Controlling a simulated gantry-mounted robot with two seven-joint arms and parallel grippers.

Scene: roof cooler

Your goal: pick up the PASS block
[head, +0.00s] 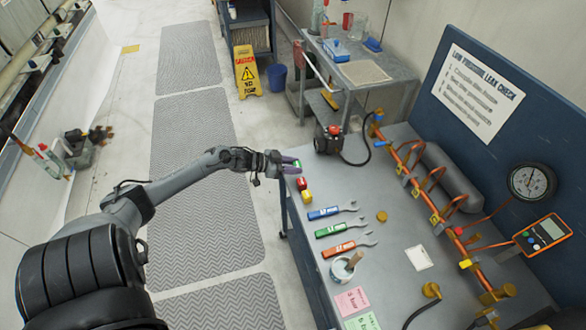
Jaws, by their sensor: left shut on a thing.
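My left gripper (284,164) is at the far left corner of the grey workbench (395,245). It is shut on a small green block (296,163), partly hidden by the fingers; this appears to be the PASS block, but its lettering is not readable. I cannot tell whether the block still touches the bench. A red block (302,184) and a yellow block (306,196) sit just nearer along the bench's left edge. My right gripper is not in view.
Blue (328,212), green (341,229) and orange (346,249) handled wrenches lie nearer, beside a cup (342,269). A dark pump-like device (328,140) stands just behind the gripper. Copper piping (420,185) runs along the bench's right side.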

